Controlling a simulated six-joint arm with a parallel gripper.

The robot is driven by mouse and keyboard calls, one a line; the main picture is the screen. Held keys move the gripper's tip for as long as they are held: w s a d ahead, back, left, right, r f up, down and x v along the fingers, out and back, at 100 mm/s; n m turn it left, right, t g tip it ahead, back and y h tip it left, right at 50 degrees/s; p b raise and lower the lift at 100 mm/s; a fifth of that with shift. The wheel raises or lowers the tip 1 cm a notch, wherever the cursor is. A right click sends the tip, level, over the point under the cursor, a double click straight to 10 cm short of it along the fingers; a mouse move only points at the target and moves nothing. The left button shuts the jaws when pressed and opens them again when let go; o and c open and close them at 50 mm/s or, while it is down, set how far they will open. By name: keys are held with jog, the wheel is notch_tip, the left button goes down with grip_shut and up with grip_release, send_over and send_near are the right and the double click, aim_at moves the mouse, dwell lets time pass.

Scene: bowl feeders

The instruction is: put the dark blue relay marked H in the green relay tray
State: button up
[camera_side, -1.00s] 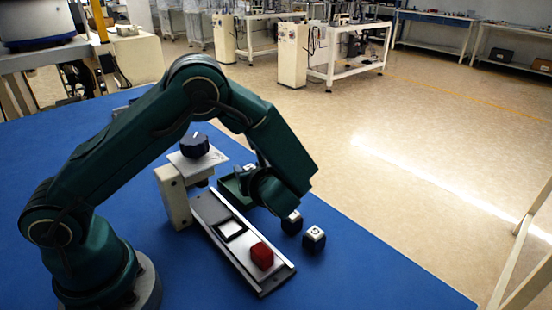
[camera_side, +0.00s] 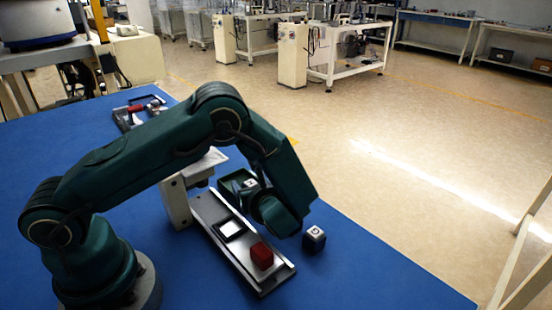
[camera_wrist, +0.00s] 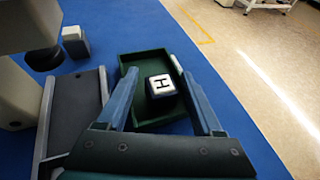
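The dark blue relay marked H (camera_wrist: 161,86) shows its white top inside the green relay tray (camera_wrist: 141,60) in the wrist view. It appears to rest on the tray floor. In the side view, its white top (camera_side: 251,183) shows in the tray (camera_side: 232,179). My gripper (camera_wrist: 154,64) has its two blue fingers apart over the tray, with visible gaps on both sides of the relay. The fingertips are hidden behind my wrist in the side view.
A relay marked G (camera_side: 314,238) stands on the blue table right of my wrist. A metal track (camera_side: 240,248) with a red block (camera_side: 262,255) runs beside the tray. A beige bracket (camera_side: 177,203) stands at its far end. The front right tabletop is clear.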

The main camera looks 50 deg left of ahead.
jog(key=shift+w+r, duration=0.15)
jog(key=shift+d+r, duration=0.15)
jog(key=shift+d, duration=0.25)
jog(key=v, duration=1.1)
jog(key=shift+s, duration=0.25)
jog(key=s+r+n+h, duration=1)
jog(key=s+n+h, duration=0.2)
jog(key=n, duration=1)
jog(key=shift+s+d+t+h, duration=0.3)
jog(key=shift+s+t, duration=0.05)
jog(key=shift+t, duration=0.05)
